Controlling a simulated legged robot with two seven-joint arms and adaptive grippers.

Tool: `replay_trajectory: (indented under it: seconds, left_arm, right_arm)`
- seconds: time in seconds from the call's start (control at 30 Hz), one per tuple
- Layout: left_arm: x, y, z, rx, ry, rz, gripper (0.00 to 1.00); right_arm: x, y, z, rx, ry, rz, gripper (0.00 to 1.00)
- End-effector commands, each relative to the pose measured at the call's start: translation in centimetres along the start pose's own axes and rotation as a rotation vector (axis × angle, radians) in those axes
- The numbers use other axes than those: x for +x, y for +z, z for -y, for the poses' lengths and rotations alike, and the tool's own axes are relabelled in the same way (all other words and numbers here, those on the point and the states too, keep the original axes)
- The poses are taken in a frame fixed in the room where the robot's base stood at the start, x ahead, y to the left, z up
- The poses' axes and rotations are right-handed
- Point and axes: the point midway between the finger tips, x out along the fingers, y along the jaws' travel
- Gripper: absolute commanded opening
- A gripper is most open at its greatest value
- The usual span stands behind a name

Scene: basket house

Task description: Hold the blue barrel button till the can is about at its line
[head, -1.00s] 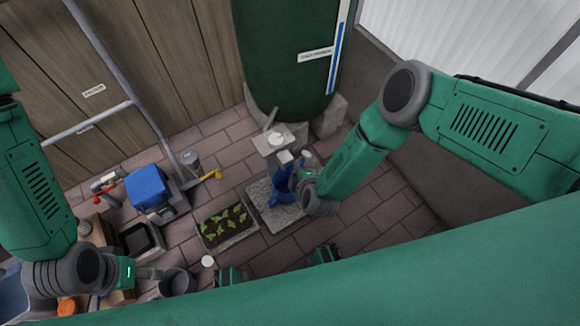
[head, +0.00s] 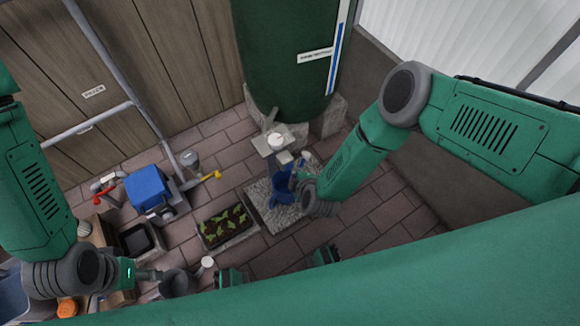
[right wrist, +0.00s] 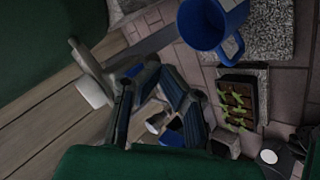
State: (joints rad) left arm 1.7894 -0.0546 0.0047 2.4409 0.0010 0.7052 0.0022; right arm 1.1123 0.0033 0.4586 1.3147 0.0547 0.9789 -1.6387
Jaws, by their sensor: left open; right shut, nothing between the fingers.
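The blue can (head: 283,190) stands on a pale stone slab below the green barrel (head: 285,55). Its open mouth and handle show in the right wrist view (right wrist: 229,45); I cannot make out a line or water level inside. I cannot make out a blue button. My right gripper (head: 299,168) is shut and empty beside the can's upper right, close to the post; whether it touches anything is unclear. My left gripper (head: 150,274) is open, low at the left, near a dark pot (head: 177,283).
A seedling tray (head: 226,224) lies left of the slab. A blue-topped box (head: 147,187) and a yellow-handled tool (head: 210,176) are further left. A labelled blue strip (head: 336,62) runs up the barrel. Paving right of the slab is mostly clear.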

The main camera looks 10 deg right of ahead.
Motion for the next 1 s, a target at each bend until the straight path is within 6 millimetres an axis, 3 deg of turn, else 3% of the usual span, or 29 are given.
replay_trajectory:
  seconds: [1.0]
  left_arm:
    - [0.42,0.03,0.00,0.000,0.000,0.000,0.63]
  right_arm:
    - [0.60,-0.55,-0.60,0.000,0.001,0.000,0.00]
